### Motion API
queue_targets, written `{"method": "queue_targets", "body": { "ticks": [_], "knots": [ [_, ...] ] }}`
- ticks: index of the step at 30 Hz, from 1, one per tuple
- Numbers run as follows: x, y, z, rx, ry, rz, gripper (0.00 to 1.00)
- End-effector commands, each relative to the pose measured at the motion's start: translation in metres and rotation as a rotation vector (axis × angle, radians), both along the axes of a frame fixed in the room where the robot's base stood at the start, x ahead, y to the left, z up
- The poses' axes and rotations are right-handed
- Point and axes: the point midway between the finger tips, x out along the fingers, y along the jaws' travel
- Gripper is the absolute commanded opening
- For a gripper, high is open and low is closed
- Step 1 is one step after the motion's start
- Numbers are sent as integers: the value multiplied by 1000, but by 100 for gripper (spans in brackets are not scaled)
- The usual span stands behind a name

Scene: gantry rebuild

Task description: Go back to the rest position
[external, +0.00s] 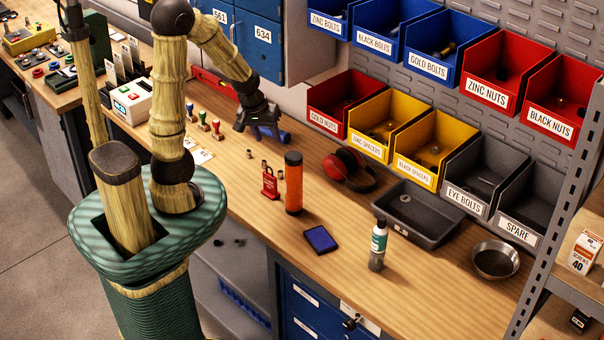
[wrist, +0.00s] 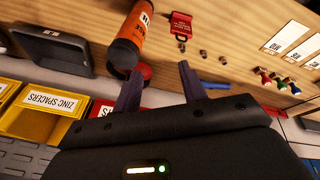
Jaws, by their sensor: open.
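My gripper (external: 268,132) is at the end of my bamboo-textured arm, raised over the back part of the wooden workbench (external: 330,290). In the wrist view the two dark fingers of my gripper (wrist: 160,88) stand apart with nothing held between them. An orange cylinder (external: 293,185) stands on the bench to the right of my gripper, with a red padlock-shaped item (external: 269,183) beside it. In the wrist view the orange cylinder (wrist: 132,38) shows beyond the left finger, and the red item (wrist: 181,24) lies farther off.
Blue, red, yellow and grey bins line the back wall, including a yellow bin (external: 382,128) near my gripper. Red-and-black earmuffs (external: 345,165), a grey tray (external: 415,212), a bottle (external: 378,243), a blue pad (external: 320,239) and a metal bowl (external: 495,260) are on the bench. Stamps (external: 204,121) stand left.

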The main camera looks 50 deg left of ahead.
Motion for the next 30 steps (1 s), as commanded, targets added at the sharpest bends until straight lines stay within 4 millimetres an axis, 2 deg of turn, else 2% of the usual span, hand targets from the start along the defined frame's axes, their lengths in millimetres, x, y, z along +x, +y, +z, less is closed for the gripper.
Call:
{"method": "queue_targets", "body": {
  "ticks": [1, 4, 9, 30],
  "knots": [
    [-6, 0, -8, 27, 16, -85, 42],
    [-15, 1, -16, 83, 43, -262, 42],
    [-25, 2, -22, 137, 71, -452, 42],
    [-26, 2, -21, 146, 75, -483, 42]
  ]
}}
